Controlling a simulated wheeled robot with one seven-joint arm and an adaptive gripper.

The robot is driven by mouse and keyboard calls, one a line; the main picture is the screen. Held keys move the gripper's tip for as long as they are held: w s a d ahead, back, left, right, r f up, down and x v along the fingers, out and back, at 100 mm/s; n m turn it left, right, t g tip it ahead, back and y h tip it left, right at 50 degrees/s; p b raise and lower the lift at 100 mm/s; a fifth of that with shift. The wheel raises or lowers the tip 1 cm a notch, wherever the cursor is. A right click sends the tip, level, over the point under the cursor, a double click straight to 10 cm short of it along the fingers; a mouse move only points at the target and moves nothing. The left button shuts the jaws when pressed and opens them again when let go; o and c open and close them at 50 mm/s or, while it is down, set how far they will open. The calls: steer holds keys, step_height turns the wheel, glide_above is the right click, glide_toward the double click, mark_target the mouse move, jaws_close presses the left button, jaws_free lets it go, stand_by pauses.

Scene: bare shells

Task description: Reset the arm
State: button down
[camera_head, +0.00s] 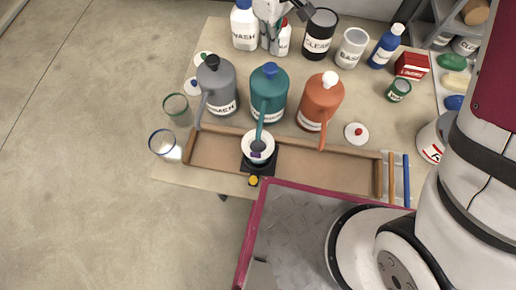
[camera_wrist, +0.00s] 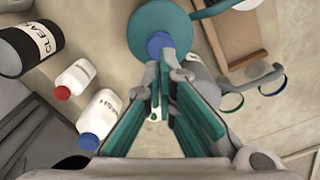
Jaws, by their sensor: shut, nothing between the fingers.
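My gripper (camera_wrist: 165,75) is shut and empty in the wrist view, its teal-padded fingers close together. In that picture the fingertips lie just below the blue cap of the teal pitcher (camera_wrist: 160,18); I see no hold on it. In the head view my gripper (camera_head: 275,18) is at the top edge, partly cut off, above the back of the table near the white WASH bottle (camera_head: 244,28) and a red-capped white bottle (camera_head: 283,42). The teal pitcher (camera_head: 268,92) stands in front of it, between a grey pitcher (camera_head: 222,92) and an orange pitcher (camera_head: 318,100).
A black CLEANSE container (camera_head: 319,38), a white beaker (camera_head: 351,48) and a blue bottle (camera_head: 384,48) stand to the right at the back. Two glasses stand at the left edge.

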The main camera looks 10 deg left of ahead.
steer(key=shift+r, duration=0.85)
steer(key=s+d+r+m+t, duration=0.25)
steer(key=d+r+m, duration=0.25)
steer(key=d+r, duration=0.95)
steer(key=s+d+r+m+t+b, duration=0.1)
steer(key=s+d+r+m, duration=0.1)
steer(key=s+d, duration=0.4)
steer(key=s+d+r+m+t+b, duration=0.1)
steer(key=s+d+r+m+t, duration=0.1)
steer(key=s+d+m, duration=0.3)
steer(key=shift+s+d+r+m, duration=0.3)
steer(key=shift+s+d, duration=0.45)
steer(key=shift+s, duration=0.25)
